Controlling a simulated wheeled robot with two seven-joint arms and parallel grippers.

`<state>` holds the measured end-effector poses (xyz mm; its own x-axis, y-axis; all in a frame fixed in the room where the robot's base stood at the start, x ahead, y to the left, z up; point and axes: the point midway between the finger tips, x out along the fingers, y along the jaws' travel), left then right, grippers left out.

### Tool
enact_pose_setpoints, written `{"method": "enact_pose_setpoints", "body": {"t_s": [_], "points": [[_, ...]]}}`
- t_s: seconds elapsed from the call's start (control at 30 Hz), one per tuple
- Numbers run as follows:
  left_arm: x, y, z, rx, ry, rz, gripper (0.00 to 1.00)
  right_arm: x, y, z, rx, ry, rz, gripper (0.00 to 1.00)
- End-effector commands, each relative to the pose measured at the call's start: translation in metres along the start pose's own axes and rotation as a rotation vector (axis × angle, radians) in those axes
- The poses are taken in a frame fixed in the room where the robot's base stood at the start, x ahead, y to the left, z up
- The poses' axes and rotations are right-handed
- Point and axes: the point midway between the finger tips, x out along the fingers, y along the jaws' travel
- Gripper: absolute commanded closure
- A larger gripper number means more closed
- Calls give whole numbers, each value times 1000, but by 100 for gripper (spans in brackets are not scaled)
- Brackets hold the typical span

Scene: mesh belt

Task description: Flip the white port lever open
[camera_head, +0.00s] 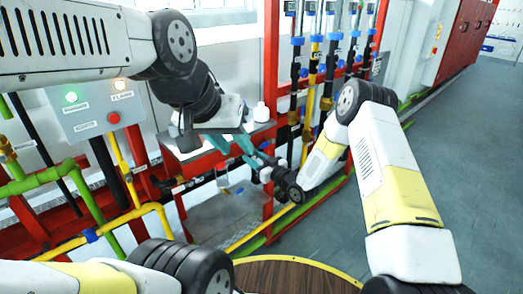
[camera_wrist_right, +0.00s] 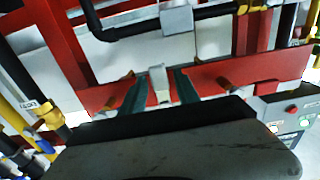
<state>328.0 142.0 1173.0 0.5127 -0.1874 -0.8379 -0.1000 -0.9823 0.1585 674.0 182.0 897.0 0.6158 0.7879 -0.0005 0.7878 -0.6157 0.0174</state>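A short white piece, which looks like the white port lever (camera_wrist_right: 159,86), stands in front of a red beam in the right wrist view. My right gripper (camera_wrist_right: 160,92) has its two teal fingers apart, one on each side of this piece; contact is not clear. In the head view my right gripper (camera_head: 258,160) is small and partly overlapped, and I cannot make out the lever there. My left gripper (camera_head: 236,147) hangs from the upper left with its teal fingers apart and nothing seen between them.
A grey control box (camera_head: 98,106) with lights and a red button is at the left. Green and yellow pipes (camera_head: 95,205) run low at the left. A round wooden top (camera_head: 290,278) is at the front. Floor is clear at the right.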

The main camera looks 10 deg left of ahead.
Motion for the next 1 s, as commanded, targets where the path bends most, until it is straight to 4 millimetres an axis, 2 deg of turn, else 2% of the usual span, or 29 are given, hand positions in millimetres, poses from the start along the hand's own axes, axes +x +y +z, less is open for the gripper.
{"method": "enact_pose_setpoints", "body": {"t_s": [0.37, 0.8, 1.0], "points": [[0, 0, 0, 0, 0, 0, 64, -3, 0, 0, 2, 0, 0, 58], [0, 0, 0, 0, 0, 0, 64, -69, 1, 0, 2, -1, 1, 58], [0, 0, 0, 0, 0, 0, 64, -78, 0, 0, 1, 0, 0, 58]]}}
